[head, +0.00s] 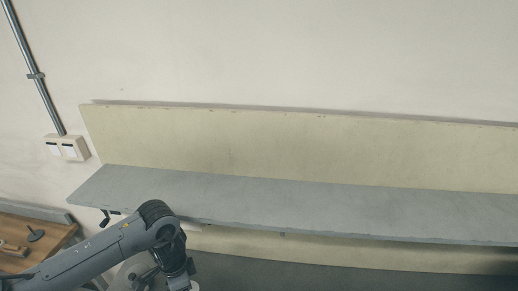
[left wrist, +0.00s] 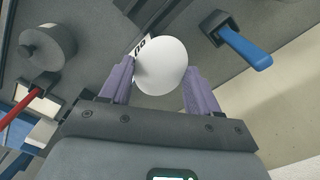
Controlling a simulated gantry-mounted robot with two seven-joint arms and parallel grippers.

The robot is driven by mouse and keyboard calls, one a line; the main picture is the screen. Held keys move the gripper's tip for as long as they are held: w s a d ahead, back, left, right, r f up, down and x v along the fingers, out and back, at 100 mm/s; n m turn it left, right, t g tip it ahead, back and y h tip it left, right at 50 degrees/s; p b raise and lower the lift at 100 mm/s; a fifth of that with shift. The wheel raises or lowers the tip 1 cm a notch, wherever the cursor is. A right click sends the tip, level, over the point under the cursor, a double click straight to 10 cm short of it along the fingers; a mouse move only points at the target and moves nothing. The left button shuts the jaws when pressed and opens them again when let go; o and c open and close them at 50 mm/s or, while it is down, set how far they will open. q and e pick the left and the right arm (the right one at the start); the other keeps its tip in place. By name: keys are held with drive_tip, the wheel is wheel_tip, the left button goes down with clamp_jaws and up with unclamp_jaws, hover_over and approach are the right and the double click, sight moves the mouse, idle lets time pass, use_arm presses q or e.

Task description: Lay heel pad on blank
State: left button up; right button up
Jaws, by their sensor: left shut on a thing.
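In the left wrist view, my left gripper (left wrist: 158,74) has purple fingers on both sides of a smooth white rounded piece (left wrist: 165,62), which looks like the heel pad. It is shut on this piece. A white label with dark marks (left wrist: 139,46) shows just behind the piece's left edge. I cannot make out the blank in either view. In the head view, my left arm comes in at the lower left and its gripper is out of the picture. My right gripper is in neither view.
In the left wrist view, a dark round cylinder (left wrist: 47,47), a red-handled tool (left wrist: 37,94) and a blue-handled tool (left wrist: 245,48) surround the gripper on a dark grey surface (left wrist: 95,75). The head view shows a bare grey shelf (head: 300,203) and a wooden table (head: 40,237).

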use_arm(q)
drive_tip(key=n, duration=0.6)
drive_tip(key=shift+s+n, duration=0.1)
drive_tip(key=shift+n, duration=0.2)
drive_tip(key=n, duration=0.5)
drive_tip(key=s+r+p, duration=0.4)
drive_tip(key=r+p, duration=0.4)
drive_tip(key=p, duration=0.2)
drive_tip(key=s+r+p, duration=0.5)
drive_tip(key=r+p, duration=0.4)
drive_tip(key=p, duration=0.1)
